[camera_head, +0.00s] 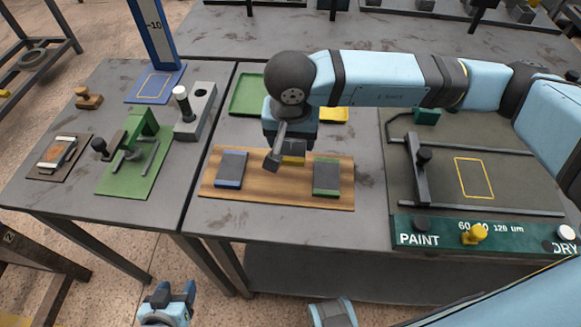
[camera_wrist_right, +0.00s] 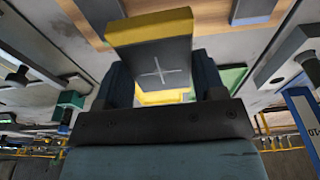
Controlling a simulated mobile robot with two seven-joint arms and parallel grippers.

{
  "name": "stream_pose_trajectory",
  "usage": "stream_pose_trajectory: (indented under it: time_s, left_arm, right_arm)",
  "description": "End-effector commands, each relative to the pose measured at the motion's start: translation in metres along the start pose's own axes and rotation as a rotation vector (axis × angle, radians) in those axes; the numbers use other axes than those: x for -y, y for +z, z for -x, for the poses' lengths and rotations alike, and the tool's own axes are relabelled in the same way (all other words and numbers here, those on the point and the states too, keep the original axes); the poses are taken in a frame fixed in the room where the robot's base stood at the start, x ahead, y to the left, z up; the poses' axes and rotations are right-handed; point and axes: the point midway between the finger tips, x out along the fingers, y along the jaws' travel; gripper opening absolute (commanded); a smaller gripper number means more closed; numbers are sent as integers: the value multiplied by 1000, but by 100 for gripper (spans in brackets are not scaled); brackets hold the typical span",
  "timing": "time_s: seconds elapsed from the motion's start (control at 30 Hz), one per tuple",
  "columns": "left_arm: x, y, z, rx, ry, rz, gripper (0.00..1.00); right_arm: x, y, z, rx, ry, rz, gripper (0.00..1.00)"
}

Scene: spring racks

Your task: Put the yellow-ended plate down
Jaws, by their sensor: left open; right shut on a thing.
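My right gripper (camera_head: 290,143) reaches in from the right over the wooden board (camera_head: 263,199). It is shut on the grey plate with the yellow end (camera_head: 293,160), which is mostly hidden in the head view. The right wrist view shows the plate (camera_wrist_right: 150,64), with a cross mark, between the fingers of this gripper (camera_wrist_right: 162,84). I cannot tell whether the plate touches the board. A blue-ended plate (camera_head: 231,167) lies on the board's left part, and a green-ended plate (camera_head: 326,176) on its right part. My left gripper (camera_head: 168,296) is open and empty at the bottom, off the tables.
A green tray (camera_head: 247,96) and a yellow tray (camera_head: 334,115) lie behind the board. To the right is a paint station (camera_head: 419,238) with a rail frame and yellow outline. The left table holds a green fixture (camera_head: 137,183), a grey block (camera_head: 203,100) and a blue stand (camera_head: 165,90).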

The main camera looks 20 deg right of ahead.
Motion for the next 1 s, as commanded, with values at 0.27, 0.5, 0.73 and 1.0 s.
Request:
stream_pose_trajectory:
  time_s: [0.27,0.5,0.73,1.0]
  left_arm:
    - [0,-1,1,-1,0,-4,56]
    - [2,0,2,0,1,-12,56]
    - [3,0,2,1,1,-19,56]
    - [2,-1,2,0,2,-15,56]
  right_arm:
    - [0,8,-53,0,-1,0,8]
    - [0,9,-68,-1,-1,-1,8]
    - [0,14,-98,0,-1,-2,8]
    - [1,15,-105,-3,-4,0,8]
